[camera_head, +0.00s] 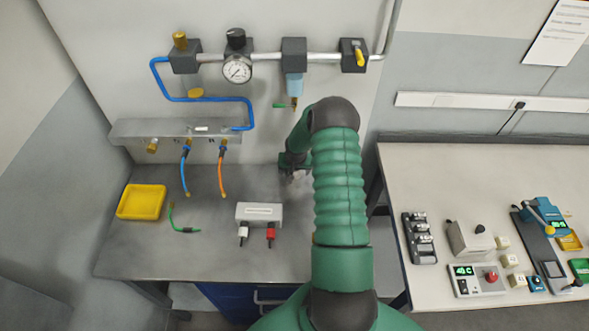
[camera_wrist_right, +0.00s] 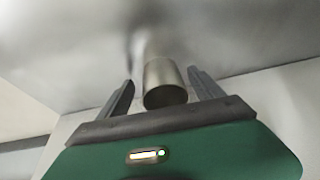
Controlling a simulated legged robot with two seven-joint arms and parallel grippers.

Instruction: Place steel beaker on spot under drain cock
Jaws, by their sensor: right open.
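The steel beaker (camera_wrist_right: 164,84) shows in the right wrist view as a metal cylinder between the two fingers of my right gripper (camera_wrist_right: 161,77). The fingers stand apart, with a visible gap to the beaker on each side. In the head view my right gripper (camera_head: 291,168) is at the back of the grey bench, largely hidden behind my green arm, and the beaker cannot be made out clearly there. The drain cock (camera_head: 294,104), with a green lever, hangs under the blue filter bowl (camera_head: 294,84), above the gripper. The spot under it cannot be made out. My left gripper is not in view.
On the grey bench (camera_head: 140,255) are a yellow tray (camera_head: 142,202), a green hose (camera_head: 181,228) and a grey block (camera_head: 259,213) with plugs. Blue (camera_head: 185,170) and orange (camera_head: 223,172) hoses hang from a manifold (camera_head: 165,128). A second table (camera_head: 400,170) with devices stands right.

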